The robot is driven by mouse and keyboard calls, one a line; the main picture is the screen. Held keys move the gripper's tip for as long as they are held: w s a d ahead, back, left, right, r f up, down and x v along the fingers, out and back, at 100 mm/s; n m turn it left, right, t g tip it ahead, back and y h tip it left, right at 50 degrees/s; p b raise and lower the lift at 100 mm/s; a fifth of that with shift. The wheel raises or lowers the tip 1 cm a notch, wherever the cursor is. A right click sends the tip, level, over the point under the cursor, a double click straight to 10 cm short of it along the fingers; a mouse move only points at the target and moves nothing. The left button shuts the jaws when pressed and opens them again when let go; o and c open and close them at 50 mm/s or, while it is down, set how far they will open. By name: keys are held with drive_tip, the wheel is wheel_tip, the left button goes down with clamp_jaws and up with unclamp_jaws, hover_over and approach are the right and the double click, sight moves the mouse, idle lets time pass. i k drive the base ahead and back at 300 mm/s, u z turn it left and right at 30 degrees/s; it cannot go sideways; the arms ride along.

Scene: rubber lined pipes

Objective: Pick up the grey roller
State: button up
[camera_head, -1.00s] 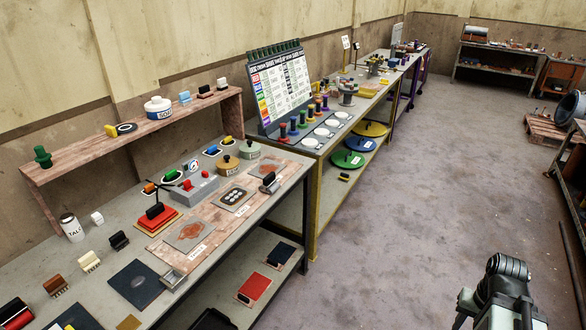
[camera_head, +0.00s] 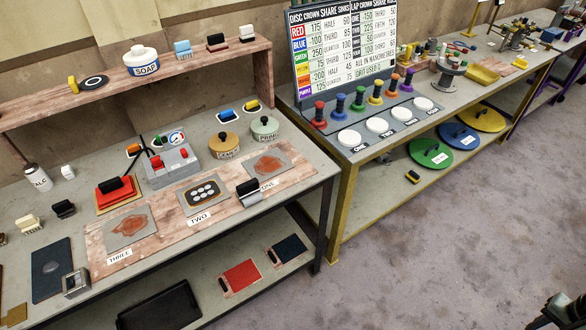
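No object is plainly marked as the grey roller. A silvery grey metal block with an opening (camera_head: 76,283) stands at the front left of the same bench. I cannot tell whether either is the grey roller. Only a grey part of my arm shows in the bottom right corner, over the floor and well away from the bench. My gripper's fingers are not in view.
The near bench (camera_head: 316,178) holds a grey switch box (camera_head: 168,172), a red pad, stained plates and round tins. A raised shelf (camera_head: 228,62) runs behind. A yellow-framed bench (camera_head: 346,190) with coloured knobs stands to the right. The floor (camera_head: 440,240) in front is clear.

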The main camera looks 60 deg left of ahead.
sight(249, 193)
drive_tip(key=u, duration=0.05)
drive_tip(key=i, duration=0.8)
drive_tip(key=u, duration=4.7)
drive_tip(key=i, duration=1)
drive_tip(key=z, duration=0.1)
